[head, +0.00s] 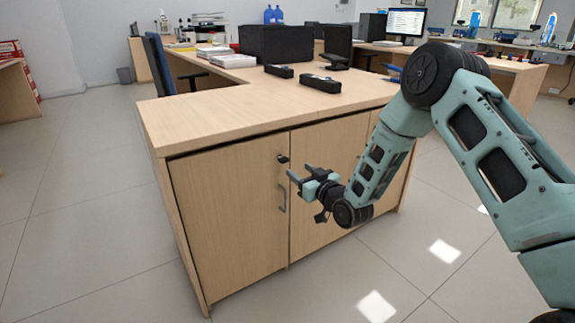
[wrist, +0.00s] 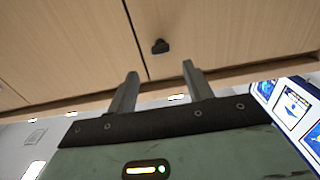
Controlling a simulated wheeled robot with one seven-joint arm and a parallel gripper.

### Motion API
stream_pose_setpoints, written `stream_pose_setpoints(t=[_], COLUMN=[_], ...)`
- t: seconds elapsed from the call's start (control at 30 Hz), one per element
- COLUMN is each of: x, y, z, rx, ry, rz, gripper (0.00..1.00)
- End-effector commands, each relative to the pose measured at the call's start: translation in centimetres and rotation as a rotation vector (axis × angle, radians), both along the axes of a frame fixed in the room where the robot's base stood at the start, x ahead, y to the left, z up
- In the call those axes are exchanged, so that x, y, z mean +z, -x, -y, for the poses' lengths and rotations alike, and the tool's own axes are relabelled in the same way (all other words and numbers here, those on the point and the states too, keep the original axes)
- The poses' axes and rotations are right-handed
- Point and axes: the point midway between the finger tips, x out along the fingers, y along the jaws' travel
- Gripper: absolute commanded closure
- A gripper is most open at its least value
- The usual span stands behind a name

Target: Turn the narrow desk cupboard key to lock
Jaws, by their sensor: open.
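The wooden desk cupboard (head: 228,215) stands in the middle of the head view, with doors side by side. A small dark key (head: 283,158) sits near the top right corner of the left door, above a grey bar handle (head: 282,197). The key also shows in the wrist view (wrist: 160,46), just beyond the fingers and close to the seam between doors. My gripper (head: 291,174) is open and empty, in front of the doors, slightly right of and below the key. In the wrist view its two fingers (wrist: 160,83) are apart, with nothing between them. It appears not to touch the key.
The desk top (head: 215,105) overhangs the doors just above the key. Black devices (head: 320,83) and a dark box (head: 276,43) stand on it. A blue office chair (head: 158,62) is behind at the left. The tiled floor (head: 70,210) at left is clear.

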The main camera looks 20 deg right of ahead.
Motion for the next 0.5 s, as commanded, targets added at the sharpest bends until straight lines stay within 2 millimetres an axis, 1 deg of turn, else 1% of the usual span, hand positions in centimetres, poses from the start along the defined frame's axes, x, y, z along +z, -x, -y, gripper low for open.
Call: stream_pose_setpoints(t=[0.03,0.23,0.4,0.5], x=[-0.2,-0.1,-0.2,-0.1], y=[-1.1,-4.8,-6.8,-7.5], z=[-0.4,-1.6,-2.3,-2.5], rx=[0.002,0.001,0.001,0.001], ry=[-0.001,-0.002,-0.001,-0.001], rz=[0.003,0.003,0.001,0.0], gripper=[0.49,0.49,0.49,0.49])
